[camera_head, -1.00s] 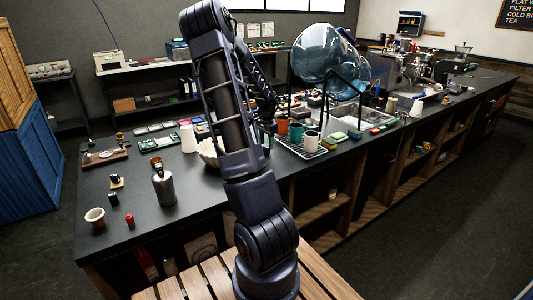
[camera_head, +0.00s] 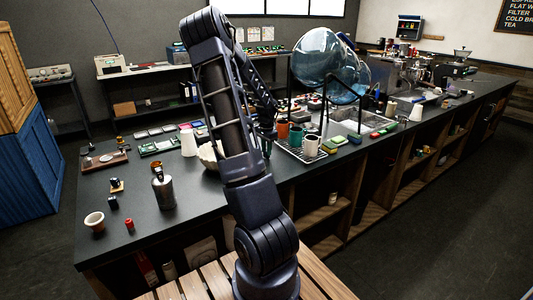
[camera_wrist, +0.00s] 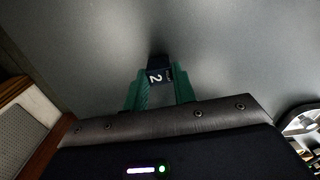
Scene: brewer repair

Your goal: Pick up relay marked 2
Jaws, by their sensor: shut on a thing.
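The relay marked 2 (camera_wrist: 160,75) is a small dark block with a white "2" on its face, in the upper middle of the wrist view. My gripper (camera_wrist: 159,84) is shut on it, with one green finger on each side. The relay sticks out a little past the fingertips. A plain grey surface lies behind it; I cannot tell how far off it is.
The dark counter (camera_head: 140,222) carries a metal bottle (camera_head: 163,188), a cup (camera_head: 95,221), a small red item (camera_head: 129,224) and a white cone (camera_head: 188,142). The counter's front left is partly clear.

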